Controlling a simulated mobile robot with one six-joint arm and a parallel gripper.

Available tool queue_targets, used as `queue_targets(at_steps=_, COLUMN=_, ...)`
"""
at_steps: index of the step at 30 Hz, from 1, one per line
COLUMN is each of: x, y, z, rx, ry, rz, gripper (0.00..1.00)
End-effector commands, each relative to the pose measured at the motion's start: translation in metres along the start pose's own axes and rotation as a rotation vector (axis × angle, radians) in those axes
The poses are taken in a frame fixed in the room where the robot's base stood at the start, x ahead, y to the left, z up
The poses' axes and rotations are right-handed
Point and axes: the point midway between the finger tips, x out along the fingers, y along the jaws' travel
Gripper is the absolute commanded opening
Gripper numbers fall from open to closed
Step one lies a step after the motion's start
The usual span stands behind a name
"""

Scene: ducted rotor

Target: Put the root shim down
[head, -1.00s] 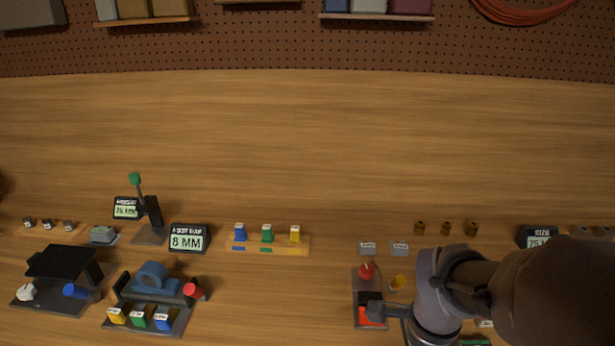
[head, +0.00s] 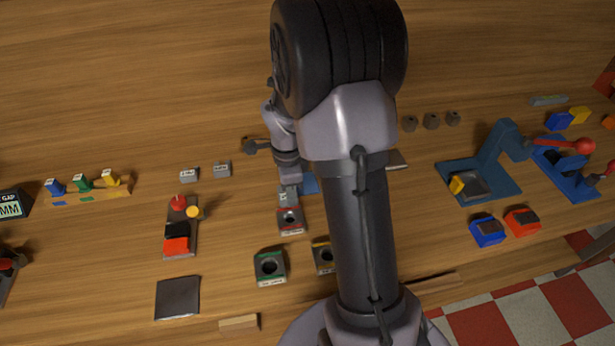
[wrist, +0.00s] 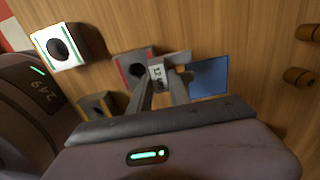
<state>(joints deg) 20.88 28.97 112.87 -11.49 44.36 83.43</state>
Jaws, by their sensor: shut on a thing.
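The root shim (wrist: 157,74), a small grey block with a white label, is between my gripper's (wrist: 165,74) two fingers in the wrist view. My gripper is shut on it. In the head view the shim (head: 289,196) shows below my gripper (head: 287,183), close to a grey block with a red edge and a round hole (head: 291,220). This holed block also shows in the wrist view (wrist: 128,72), just left of the shim. A blue pad (head: 309,184) lies just right of the gripper and also shows in the wrist view (wrist: 209,80). Whether the shim touches anything below is unclear.
Two more grey labelled shims (head: 205,171) lie to the left. A green-edged holed block (head: 270,267) and a yellow-edged one (head: 323,258) stand nearer. A red-and-black fixture (head: 179,230) and a dark plate (head: 177,298) are left. A blue fixture (head: 490,175) stands right.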

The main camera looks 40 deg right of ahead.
Motion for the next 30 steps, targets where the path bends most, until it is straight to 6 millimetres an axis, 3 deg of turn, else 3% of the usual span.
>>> queue_targets(at_steps=6, x=0.008, y=-0.050, z=-0.038, rx=0.002, ry=0.000, rz=-0.001, gripper=0.00)
queue_targets(at_steps=13, x=0.010, y=-0.074, z=-0.057, rx=0.000, ry=0.001, rz=0.000, gripper=0.00)
queue_targets(at_steps=18, x=0.046, y=-0.072, z=-0.055, rx=-0.001, ry=0.000, rz=0.002, gripper=0.00)
queue_targets(at_steps=28, x=0.048, y=-0.072, z=-0.055, rx=-0.001, ry=0.000, rz=0.000, gripper=0.00)
queue_targets(at_steps=29, x=0.048, y=-0.072, z=-0.055, rx=-0.001, ry=0.000, rz=0.000, gripper=0.25)
queue_targets(at_steps=30, x=0.047, y=-0.072, z=-0.055, rx=-0.001, ry=0.000, rz=0.000, gripper=0.33)
